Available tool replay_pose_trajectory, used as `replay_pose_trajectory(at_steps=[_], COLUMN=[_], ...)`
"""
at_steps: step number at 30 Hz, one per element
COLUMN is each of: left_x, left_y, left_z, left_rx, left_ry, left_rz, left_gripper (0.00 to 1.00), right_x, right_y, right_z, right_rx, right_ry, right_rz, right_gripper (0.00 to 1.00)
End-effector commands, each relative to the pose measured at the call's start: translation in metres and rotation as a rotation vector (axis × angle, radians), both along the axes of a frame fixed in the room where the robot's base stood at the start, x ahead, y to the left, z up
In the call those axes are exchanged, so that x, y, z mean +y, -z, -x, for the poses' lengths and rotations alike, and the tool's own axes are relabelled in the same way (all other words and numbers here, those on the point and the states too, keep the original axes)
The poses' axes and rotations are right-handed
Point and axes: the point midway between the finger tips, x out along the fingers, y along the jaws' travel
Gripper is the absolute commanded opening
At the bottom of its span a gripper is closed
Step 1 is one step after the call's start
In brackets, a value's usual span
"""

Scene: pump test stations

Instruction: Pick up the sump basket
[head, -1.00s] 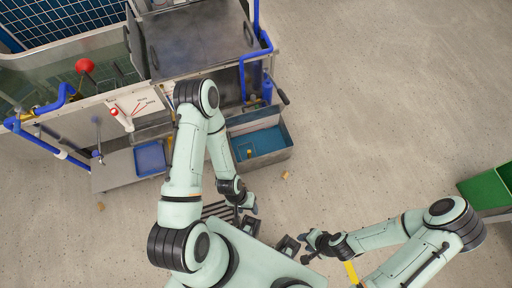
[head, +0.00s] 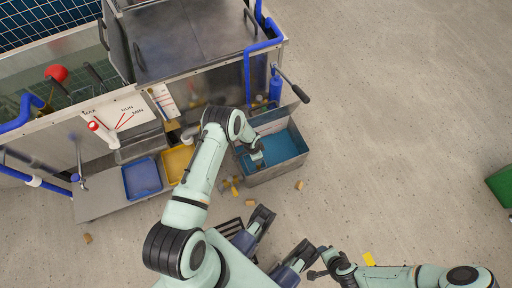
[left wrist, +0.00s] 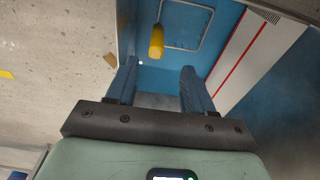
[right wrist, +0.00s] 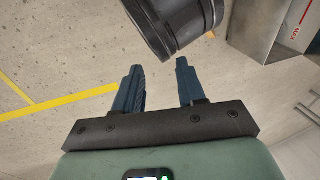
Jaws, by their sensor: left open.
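A metal box with a blue inside (head: 289,143) stands on the floor at the station's right end. A yellow grip-like piece (left wrist: 157,42) shows against the blue in the left wrist view, near a thin rectangular outline (left wrist: 212,28). I cannot tell whether they belong to the sump basket; its body is not clearly visible. My left gripper (left wrist: 155,84) is open and empty, its fingers pointing into the box, short of the yellow piece. In the head view the left arm's end is over the box. My right gripper (right wrist: 160,82) is open and empty, away from the box.
A blue tray (head: 142,178) and a yellow tray (head: 178,162) sit on the station's low shelf. Small tan pieces (head: 299,185) lie on the floor. A black handle (head: 292,85) juts out above the box.

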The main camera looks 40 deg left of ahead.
Motion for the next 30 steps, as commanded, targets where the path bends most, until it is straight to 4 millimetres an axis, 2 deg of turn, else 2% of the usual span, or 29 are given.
replay_pose_trajectory(at_steps=[1, 6, 9, 14, 18, 24, 30], left_x=[-0.002, -0.004, -0.004, -0.005, -0.009, -0.011, -0.011], left_y=[0.015, 0.047, 0.059, 0.067, 0.086, 0.111, 0.116], left_z=[0.001, -0.003, -0.005, -0.006, -0.007, -0.01, -0.011], left_rx=[0.003, 0.002, 0.002, 0.001, 0.002, 0.002, 0.001], left_ry=[-0.001, -0.002, -0.002, -0.003, -0.003, -0.004, -0.004], left_rz=[0.002, 0.002, 0.002, 0.002, 0.003, 0.003, 0.002], left_gripper=[0.52, 0.52, 0.52, 0.52, 0.52, 0.52, 0.52], right_x=[-0.003, -0.012, -0.016, -0.019, -0.022, -0.025, -0.026], right_y=[0.006, 0.019, 0.023, 0.026, 0.038, 0.059, 0.063], right_z=[-0.005, -0.024, -0.031, -0.036, -0.031, -0.006, 0.0], right_rx=[-0.012, -0.061, -0.08, -0.093, -0.072, 0.011, 0.031], right_ry=[0.006, 0.025, 0.034, 0.039, 0.043, 0.044, 0.045], right_rz=[0.007, 0.03, 0.04, 0.047, 0.05, 0.048, 0.046], right_gripper=[0.4, 0.4, 0.4, 0.4, 0.4, 0.4, 0.4])
